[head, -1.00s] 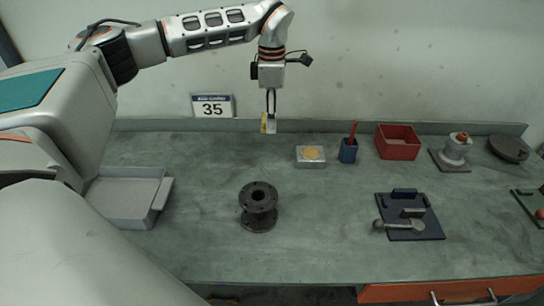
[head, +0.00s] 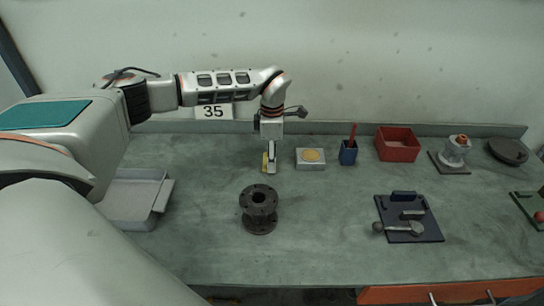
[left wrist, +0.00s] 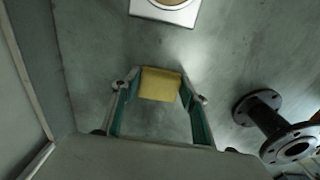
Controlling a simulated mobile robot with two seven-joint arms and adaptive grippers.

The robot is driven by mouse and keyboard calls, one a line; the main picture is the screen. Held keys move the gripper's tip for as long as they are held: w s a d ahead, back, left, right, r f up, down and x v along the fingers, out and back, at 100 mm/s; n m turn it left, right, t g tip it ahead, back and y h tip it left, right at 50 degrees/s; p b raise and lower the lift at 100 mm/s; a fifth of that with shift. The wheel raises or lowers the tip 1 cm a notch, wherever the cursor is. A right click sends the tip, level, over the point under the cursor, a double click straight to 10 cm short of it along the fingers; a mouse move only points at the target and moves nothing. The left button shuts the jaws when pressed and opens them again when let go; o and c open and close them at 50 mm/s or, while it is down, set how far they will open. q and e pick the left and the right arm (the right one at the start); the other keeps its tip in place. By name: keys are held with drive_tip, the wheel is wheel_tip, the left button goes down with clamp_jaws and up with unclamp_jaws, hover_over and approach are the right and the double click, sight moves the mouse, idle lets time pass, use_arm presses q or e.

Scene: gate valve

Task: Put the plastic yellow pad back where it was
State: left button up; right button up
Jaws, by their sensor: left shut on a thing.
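My left gripper (head: 269,165) is shut on the yellow pad (head: 265,162), low over the back of the bench, left of a silver box with a round yellow top. In the left wrist view the pad (left wrist: 160,84) sits between the two fingertips (left wrist: 161,90). I cannot tell whether the pad touches the bench. My right gripper is not in view.
The silver box (head: 311,164) is just right of my gripper. A dark flanged spool (head: 260,212) stands in front. A grey tray (head: 163,195) is at left. A blue cup (head: 348,157) and red bin (head: 398,156) are further right.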

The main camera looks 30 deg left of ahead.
use_arm(q)
drive_tip(key=o, duration=1)
drive_tip(key=shift+f, duration=0.1)
wheel_tip(320, 180, up, 12)
drive_tip(key=shift+r+b, duration=0.2)
drive_tip(key=shift+b, duration=0.4)
